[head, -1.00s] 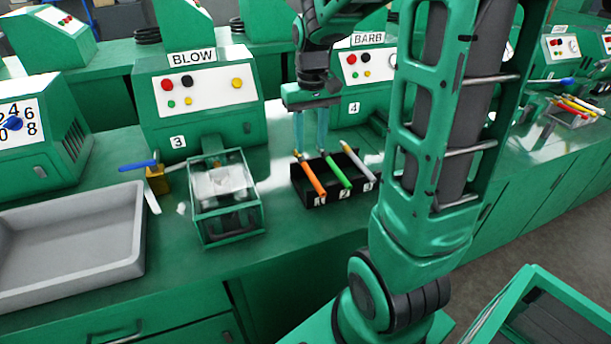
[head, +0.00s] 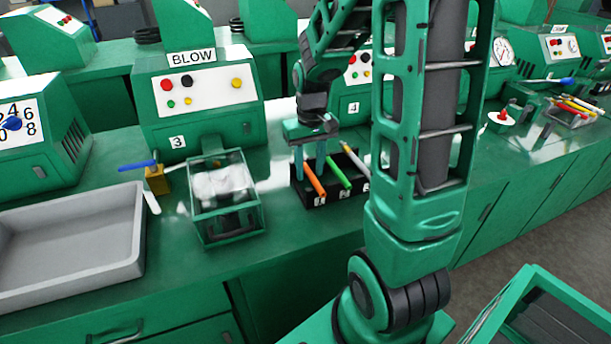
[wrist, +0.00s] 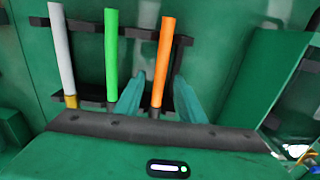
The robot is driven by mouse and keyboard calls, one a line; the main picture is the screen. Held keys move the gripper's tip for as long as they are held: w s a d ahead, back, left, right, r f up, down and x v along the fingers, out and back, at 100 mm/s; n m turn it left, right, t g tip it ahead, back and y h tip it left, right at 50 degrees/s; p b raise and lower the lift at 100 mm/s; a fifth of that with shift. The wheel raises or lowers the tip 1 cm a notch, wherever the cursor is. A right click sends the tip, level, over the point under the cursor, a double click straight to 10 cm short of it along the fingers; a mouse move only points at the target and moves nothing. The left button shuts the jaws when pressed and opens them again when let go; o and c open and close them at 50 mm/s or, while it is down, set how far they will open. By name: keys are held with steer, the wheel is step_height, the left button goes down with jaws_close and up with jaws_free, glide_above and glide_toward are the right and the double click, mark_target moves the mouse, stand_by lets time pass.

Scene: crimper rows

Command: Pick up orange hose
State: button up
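The orange hose (head: 315,184) leans in the left slot of a black rack, in front of the machine marked 4. In the wrist view the orange hose (wrist: 163,60) shows between the two fingers. My gripper (head: 309,170) points down at the rack's left part; it also shows in the wrist view (wrist: 159,78). Its fingers are apart, one on each side of the orange hose, with gaps visible. The hose's lower end is partly hidden by the gripper body in the wrist view.
The black rack (head: 321,201) also holds a green hose (head: 338,172) and a grey-white hose (head: 354,158), close beside the orange one. A clear green-framed box (head: 228,221) stands to the left, then a grey tray (head: 70,245). My arm covers the rack's right side.

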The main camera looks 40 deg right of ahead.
mark_target(309, 171)
jaws_close()
steer(key=shift+r, duration=0.1)
steer(key=shift+r, duration=0.5)
step_height(309, 171, up, 3)
steer(key=shift+w+f, duration=0.1)
steer(key=shift+f, duration=0.1)
steer(key=s+a+r, duration=0.6)
steer(key=a+r, duration=0.1)
steer(key=a, duration=0.3)
steer(key=shift+s+r, duration=0.15)
